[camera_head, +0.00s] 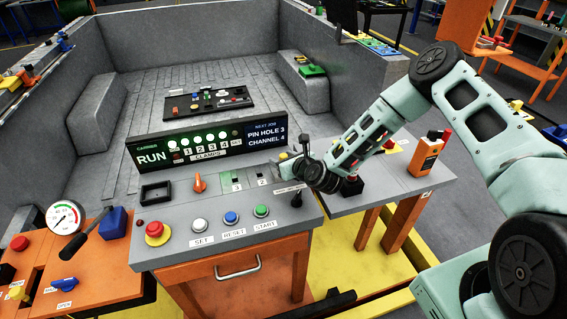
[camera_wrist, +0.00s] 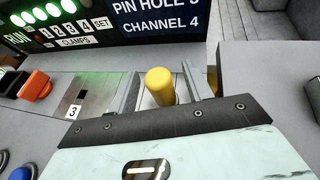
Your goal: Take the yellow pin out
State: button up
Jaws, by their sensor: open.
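The yellow pin (camera_wrist: 160,86) shows in the wrist view as a round-topped yellow post. It stands between the two fingers of my gripper (camera_wrist: 161,90). The fingers are open, one on each side of the pin; I cannot tell whether either touches it. The pin's lower end is hidden by the gripper body. The display reads "PIN HOLE 3" and "CHANNEL 4".
The display stands close behind my gripper. An orange selector (camera_head: 199,183), a red emergency button (camera_head: 156,229) and several push buttons are on the console (camera_head: 180,258). An orange box (camera_head: 427,153) stands on the right side table. A slot plate labelled 3 (camera_wrist: 73,112) lies left of the pin.

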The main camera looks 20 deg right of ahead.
grip_shut()
